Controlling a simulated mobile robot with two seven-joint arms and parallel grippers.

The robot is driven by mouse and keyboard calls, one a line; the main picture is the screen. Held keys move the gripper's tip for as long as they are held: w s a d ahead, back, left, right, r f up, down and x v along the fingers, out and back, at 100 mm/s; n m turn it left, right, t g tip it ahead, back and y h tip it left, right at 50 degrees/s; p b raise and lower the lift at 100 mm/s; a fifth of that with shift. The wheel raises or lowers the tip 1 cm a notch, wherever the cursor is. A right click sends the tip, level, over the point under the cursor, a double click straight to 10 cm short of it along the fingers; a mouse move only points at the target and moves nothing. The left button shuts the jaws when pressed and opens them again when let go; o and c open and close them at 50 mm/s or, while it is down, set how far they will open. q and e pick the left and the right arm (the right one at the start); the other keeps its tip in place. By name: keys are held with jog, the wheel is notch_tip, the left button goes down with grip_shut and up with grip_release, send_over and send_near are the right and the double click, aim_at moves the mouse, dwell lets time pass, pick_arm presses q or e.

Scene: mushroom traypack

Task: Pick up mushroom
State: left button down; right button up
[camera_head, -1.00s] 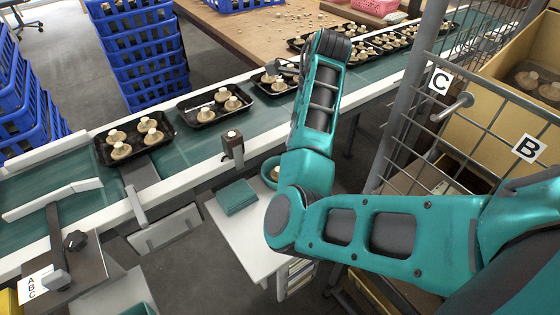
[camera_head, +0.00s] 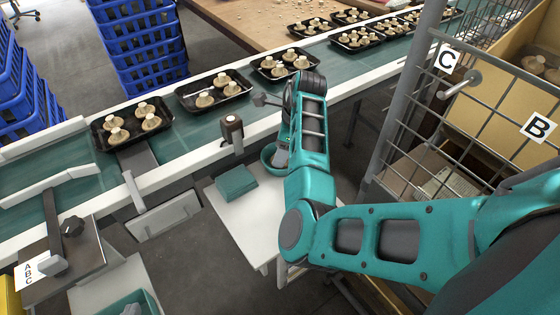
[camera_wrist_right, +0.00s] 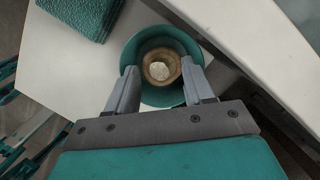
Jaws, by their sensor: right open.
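A brown mushroom (camera_wrist_right: 160,66) with a pale stem end lies in a round teal bowl (camera_wrist_right: 190,98) in the right wrist view. My right gripper (camera_wrist_right: 159,72) is open, with one finger on each side of the mushroom, inside or over the bowl. I cannot tell whether the fingers touch it. In the head view my right gripper (camera_head: 280,157) points down into the teal bowl (camera_head: 268,164), and the arm hides part of the bowl. My left gripper is not in view.
The bowl stands on a white side table (camera_head: 238,222) with a folded teal cloth or pad (camera_head: 236,182). A grey post (camera_head: 232,128) rises nearby. A wire rack (camera_head: 405,115) stands right.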

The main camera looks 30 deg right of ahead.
jog(key=shift+f, duration=0.25)
jog(key=shift+c, duration=0.5)
jog(key=c, duration=0.8)
jog(key=shift+o, duration=0.2)
jog(key=shift+r, duration=0.1)
